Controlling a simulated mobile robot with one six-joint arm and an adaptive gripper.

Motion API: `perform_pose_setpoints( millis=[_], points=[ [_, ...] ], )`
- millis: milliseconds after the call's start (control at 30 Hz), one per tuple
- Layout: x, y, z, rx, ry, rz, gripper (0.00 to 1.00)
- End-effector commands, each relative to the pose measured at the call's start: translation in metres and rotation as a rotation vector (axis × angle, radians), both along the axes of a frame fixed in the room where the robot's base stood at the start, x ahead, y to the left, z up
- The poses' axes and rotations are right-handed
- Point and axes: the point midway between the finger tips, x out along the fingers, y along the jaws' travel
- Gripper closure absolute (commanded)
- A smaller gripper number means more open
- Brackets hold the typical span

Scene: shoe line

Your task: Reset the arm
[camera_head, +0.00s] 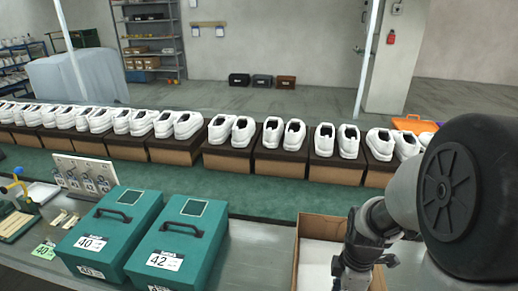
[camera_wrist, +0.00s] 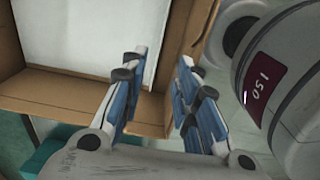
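My arm (camera_head: 455,190) fills the right side of the head view, with its dark round joint close to the camera. My gripper points down beside or over an open cardboard box (camera_head: 309,222), and its lower end is hard to make out there. In the wrist view my gripper (camera_wrist: 158,98) shows two blue-padded fingers standing apart, with nothing between them. The box also shows in the wrist view (camera_wrist: 52,92), behind the fingers, with a white surface inside it. I cannot tell how far the fingertips are above the box.
Two teal cases labelled 40 (camera_head: 108,230) and 42 (camera_head: 180,242) stand left of the box. Behind them runs a green conveyor (camera_head: 255,195) with white shoe pairs (camera_head: 228,131) on brown boxes. Small tools and a card holder (camera_head: 82,172) lie at the left.

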Motion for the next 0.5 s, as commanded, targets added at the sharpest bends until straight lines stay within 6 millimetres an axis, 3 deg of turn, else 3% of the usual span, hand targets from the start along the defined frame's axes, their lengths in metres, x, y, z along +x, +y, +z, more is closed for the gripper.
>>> perform_pose_setpoints(
  millis=[133, 267, 500],
  points=[
    [-0.002, 0.012, 0.031, -0.008, -0.046, -0.114, 0.72],
    [-0.013, 0.033, 0.079, 0.001, -0.126, -0.336, 0.72],
    [-0.059, 0.073, 0.151, 0.094, -0.26, -0.794, 0.72]
  ],
)
